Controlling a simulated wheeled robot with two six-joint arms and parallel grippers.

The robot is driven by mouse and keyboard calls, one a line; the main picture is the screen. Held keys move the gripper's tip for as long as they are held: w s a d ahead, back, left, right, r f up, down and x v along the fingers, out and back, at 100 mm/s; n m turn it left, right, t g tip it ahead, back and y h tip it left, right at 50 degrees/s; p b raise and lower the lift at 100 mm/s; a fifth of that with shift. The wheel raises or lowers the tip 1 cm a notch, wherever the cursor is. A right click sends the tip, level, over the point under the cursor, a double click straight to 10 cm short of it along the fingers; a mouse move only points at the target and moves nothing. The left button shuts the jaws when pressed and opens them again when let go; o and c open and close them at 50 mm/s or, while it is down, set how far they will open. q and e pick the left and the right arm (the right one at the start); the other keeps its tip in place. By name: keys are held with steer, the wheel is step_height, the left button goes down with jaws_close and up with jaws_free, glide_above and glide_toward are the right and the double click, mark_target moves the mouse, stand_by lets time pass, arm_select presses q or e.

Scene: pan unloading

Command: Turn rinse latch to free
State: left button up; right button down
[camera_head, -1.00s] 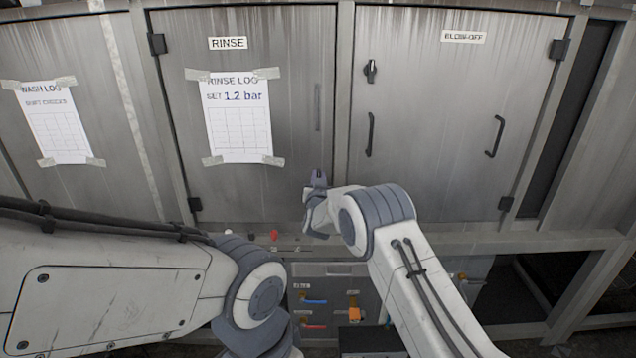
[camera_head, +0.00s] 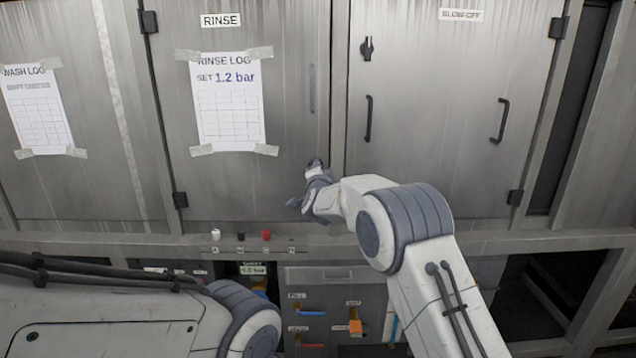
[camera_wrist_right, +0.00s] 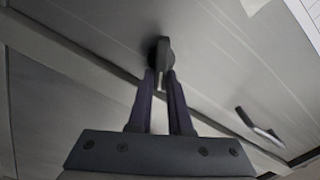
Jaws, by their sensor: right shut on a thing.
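My right gripper (camera_head: 315,170) is at the lower right part of the rinse door (camera_head: 240,180), near its edge. In the right wrist view its two dark fingers (camera_wrist_right: 161,88) are shut on the dark rinse latch (camera_wrist_right: 163,52), which stands out from the grey door. In the head view the gripper hides most of the latch, so I cannot tell its angle there. My left arm comes in from the left in the head view. Its gripper is not in view.
The rinse door's handle (camera_head: 312,88) is above my right gripper. The blow-off door (camera_head: 430,150), right, has its own latch (camera_head: 367,48) and handles. White, black and red knobs (camera_head: 266,235) stand on the ledge below. Coloured valve levers (camera_head: 312,312) are lower down.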

steer(key=shift+d+f+m+b, duration=0.1)
steer(key=shift+f+m+b, duration=0.15)
steer(key=shift+m+b, duration=1.25)
steer(key=shift+d+f+m+b, duration=0.1)
steer(key=shift+f+m+b, duration=0.1)
steer(key=shift+m+b, duration=1.3)
steer(key=c, duration=0.8)
jaws_free()
steer(key=shift+c, duration=0.2)
